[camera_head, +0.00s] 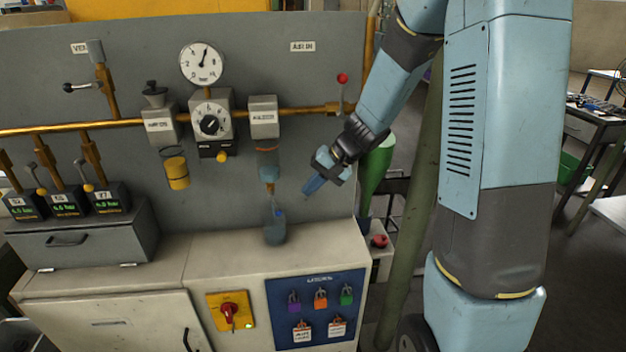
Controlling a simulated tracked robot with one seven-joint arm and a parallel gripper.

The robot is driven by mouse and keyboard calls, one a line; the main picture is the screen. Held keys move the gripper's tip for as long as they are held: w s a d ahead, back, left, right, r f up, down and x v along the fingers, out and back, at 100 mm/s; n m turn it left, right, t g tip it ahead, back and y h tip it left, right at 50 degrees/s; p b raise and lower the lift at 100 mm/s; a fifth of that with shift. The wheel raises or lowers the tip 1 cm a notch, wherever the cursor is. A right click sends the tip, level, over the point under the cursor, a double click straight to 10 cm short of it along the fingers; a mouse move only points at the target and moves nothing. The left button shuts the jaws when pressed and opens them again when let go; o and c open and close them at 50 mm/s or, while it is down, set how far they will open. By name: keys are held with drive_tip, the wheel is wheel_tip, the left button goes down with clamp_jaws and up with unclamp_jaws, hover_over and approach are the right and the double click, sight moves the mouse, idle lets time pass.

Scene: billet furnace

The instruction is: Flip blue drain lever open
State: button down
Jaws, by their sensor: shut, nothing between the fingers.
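The small blue drain lever (280,212) shows below the brass drain fitting (269,187) of a filter unit (264,118) on the grey panel. It is close to the mouth of a clear grey-blue bottle (275,233) standing on the bench top. The lever is too small to tell its exact angle. My gripper (307,194) is to the right of the lever and slightly higher in the picture, apart from it. Its blue fingers are shut and empty, pointing down and left. No part of the lever appears hidden by the gripper.
A pressure gauge (202,63), a regulator (211,123) and a yellow-bowled lubricator (176,170) are to the left. A red-knobbed lever (342,80) stands above the gripper. A green bottle-shaped object (375,168) is behind it. The bench top (225,250) is mostly clear around the bottle.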

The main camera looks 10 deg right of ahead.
sight(275, 206)
drive_tip(key=w+a+f, duration=0.1)
drive_tip(key=a+f, duration=0.3)
drive_tip(key=a, duration=0.2)
drive_tip(key=shift+w+a+f, duration=0.3)
drive_tip(key=shift+f, duration=0.1)
drive_tip(key=shift+d, duration=0.1)
